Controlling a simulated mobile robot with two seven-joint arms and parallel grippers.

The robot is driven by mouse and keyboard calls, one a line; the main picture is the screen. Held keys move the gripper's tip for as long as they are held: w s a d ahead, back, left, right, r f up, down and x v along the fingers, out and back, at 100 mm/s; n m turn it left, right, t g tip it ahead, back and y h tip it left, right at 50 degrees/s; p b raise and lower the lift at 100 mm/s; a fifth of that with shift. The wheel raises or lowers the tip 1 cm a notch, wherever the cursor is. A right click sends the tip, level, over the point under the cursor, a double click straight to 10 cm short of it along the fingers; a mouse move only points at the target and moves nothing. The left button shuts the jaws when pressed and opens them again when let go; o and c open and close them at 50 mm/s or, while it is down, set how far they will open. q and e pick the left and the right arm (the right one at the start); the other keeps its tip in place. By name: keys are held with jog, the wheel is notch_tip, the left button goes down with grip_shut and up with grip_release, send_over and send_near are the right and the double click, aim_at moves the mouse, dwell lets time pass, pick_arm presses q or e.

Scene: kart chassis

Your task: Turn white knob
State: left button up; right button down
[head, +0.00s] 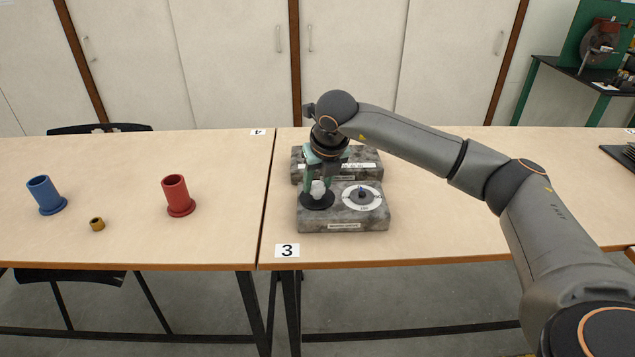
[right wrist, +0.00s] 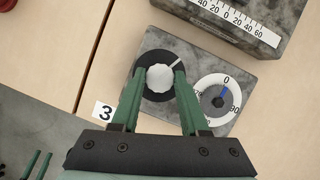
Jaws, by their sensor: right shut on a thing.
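The white knob (right wrist: 160,78) sits on a black round disc (right wrist: 150,92) on a grey stone-look block (right wrist: 195,63). A white pointer line on the disc points to the upper right in the right wrist view. In the head view the knob (head: 317,188) is at the left of the block (head: 350,222). My right gripper (right wrist: 165,78) comes from above, its two green fingers on either side of the knob and shut on it. In the head view it shows at the knob (head: 318,184).
A white dial (right wrist: 219,98) with a blue pointer near 0 is beside the knob. A second block (head: 365,163) with a scale stands behind. A blue flanged cylinder (head: 45,195), a red one (head: 177,195) and a small brass ring (head: 97,224) stand on the left table.

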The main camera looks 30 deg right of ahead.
jog(key=n+y, duration=0.1)
jog(key=n, duration=0.1)
jog(key=shift+d+n, duration=0.1)
jog(key=shift+n, duration=0.3)
jog(key=n+y+p, duration=0.1)
jog(key=n, duration=0.1)
jog(key=shift+r+n, duration=0.1)
jog(key=shift+n, duration=0.3)
jog(key=shift+d+n+y+p, duration=0.1)
jog(key=shift+n+y+p, duration=0.2)
jog(key=shift+n, duration=0.4)
jog(key=shift+c, duration=2)
grip_release()
jog(key=p+v, duration=0.1)
jog(key=v, duration=1.1)
jog(key=shift+r, duration=0.15)
jog(key=shift+d, duration=0.15)
